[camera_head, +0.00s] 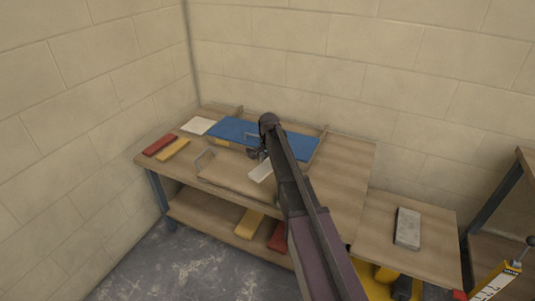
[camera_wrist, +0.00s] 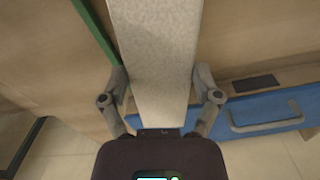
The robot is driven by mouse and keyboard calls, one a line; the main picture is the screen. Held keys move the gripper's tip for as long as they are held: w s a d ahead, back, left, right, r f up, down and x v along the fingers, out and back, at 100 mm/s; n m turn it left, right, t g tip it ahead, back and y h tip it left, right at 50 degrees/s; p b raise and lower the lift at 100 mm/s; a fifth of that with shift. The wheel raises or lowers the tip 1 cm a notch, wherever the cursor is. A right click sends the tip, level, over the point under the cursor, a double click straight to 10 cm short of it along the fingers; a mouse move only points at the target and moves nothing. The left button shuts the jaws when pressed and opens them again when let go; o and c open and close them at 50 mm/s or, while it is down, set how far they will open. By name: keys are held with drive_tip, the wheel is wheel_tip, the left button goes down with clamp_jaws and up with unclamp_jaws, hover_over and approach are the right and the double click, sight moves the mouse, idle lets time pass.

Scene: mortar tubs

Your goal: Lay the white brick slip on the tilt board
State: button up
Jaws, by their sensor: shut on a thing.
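My gripper (camera_head: 258,155) is over the middle of the workbench, and its fingers (camera_wrist: 160,84) are shut on the two long sides of the white brick slip (camera_wrist: 155,45). The slip is pale and speckled, and its far end runs out of the top of the wrist view. In the head view the slip (camera_head: 262,171) shows beside my arm, above a low wooden board (camera_head: 228,177). I cannot tell for certain which board is the tilt board, or whether the slip touches a surface.
Red (camera_head: 160,144) and yellow (camera_head: 173,150) slips and a white piece (camera_head: 198,125) lie at the bench's left. More slips lie on the lower shelf (camera_head: 205,213). A grey block (camera_head: 407,228) is on the right-hand table. My arm hides part of the bench.

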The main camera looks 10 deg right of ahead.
sight(267, 181)
drive_tip(key=shift+r, duration=0.1)
wheel_tip(267, 181, up, 3)
drive_tip(key=n+p, duration=0.1)
drive_tip(key=p, duration=0.2)
drive_tip(key=shift+a, duration=0.15)
drive_tip(key=shift+s+a+r+n+p, duration=0.1)
drive_tip(key=shift+a+r+n+p, duration=0.05)
drive_tip(key=shift+r+n+p, duration=0.7)
drive_tip(key=shift+f, duration=0.1)
drive_tip(key=shift+f, duration=0.2)
wheel_tip(267, 181, down, 11)
drive_tip(key=b, duration=1.1)
drive_tip(key=shift+r, duration=0.15)
drive_tip(key=shift+f+b, duration=0.5)
drive_tip(key=shift+b, duration=0.05)
drive_tip(key=o, duration=1.1)
